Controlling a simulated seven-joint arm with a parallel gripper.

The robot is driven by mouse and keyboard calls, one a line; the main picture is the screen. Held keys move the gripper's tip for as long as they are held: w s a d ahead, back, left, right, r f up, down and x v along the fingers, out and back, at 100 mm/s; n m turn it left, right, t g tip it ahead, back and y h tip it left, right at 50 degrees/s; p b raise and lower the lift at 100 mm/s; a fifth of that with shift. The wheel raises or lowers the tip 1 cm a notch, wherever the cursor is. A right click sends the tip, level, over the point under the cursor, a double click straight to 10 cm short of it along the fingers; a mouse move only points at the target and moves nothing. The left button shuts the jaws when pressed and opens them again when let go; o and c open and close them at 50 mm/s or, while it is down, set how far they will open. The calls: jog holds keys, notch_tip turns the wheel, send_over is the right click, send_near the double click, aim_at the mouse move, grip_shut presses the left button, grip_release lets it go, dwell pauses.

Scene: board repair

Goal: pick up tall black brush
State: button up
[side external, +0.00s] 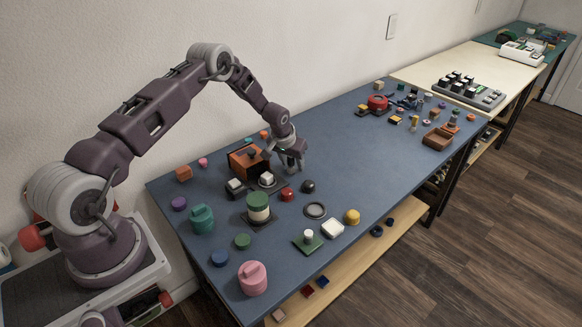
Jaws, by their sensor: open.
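I cannot surely pick out a tall black brush at this size. My gripper (291,166) is open and points down over the blue tabletop (360,150), just right of an orange-brown box (240,162). A small dark piece (252,154) shows at that box, partly in its shadow. A dark rounded piece (308,186) stands in front of the gripper, apart from it. No object shows between the fingers, though the gap is small and partly hidden.
A white-topped block (267,178), a red piece (287,194) and a green-topped jar (258,206) crowd the near side. A teal jar (202,218) and pink jar (253,278) stand at the front. The table's middle, right of the gripper, is clear.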

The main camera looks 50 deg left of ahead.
grip_shut()
notch_tip(320, 180, up, 10)
dwell(0.5)
